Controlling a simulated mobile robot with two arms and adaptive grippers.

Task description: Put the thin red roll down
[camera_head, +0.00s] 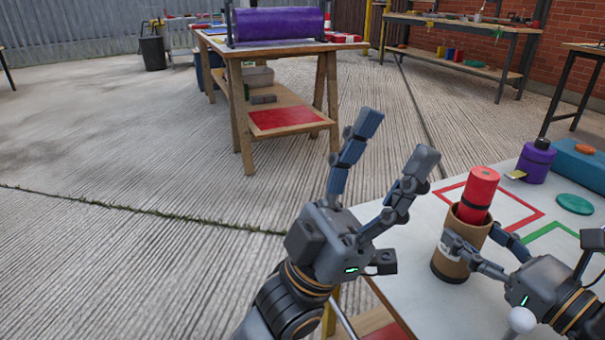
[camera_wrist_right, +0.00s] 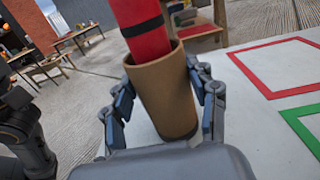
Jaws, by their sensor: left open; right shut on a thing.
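The thin red roll (camera_head: 478,187), with a black band around it, stands slightly tilted inside a brown cardboard tube (camera_head: 463,236). Its lower part is hidden in the tube, and it also shows in the right wrist view (camera_wrist_right: 146,40). My right gripper (camera_head: 474,243) is shut on the brown tube (camera_wrist_right: 163,100), with one finger on each side below the rim. The tube is upright over the white tabletop (camera_head: 420,275), and its dark base appears to rest on it. My left gripper (camera_head: 396,142) is open and empty, raised left of the table.
A red outlined square (camera_head: 535,213) and a green outline (camera_head: 530,238) mark the tabletop. A purple canister (camera_head: 536,160), a teal case (camera_head: 578,165) and a green disc (camera_head: 574,204) stand or lie at the right. A wooden table with a purple roll (camera_head: 278,24) is behind.

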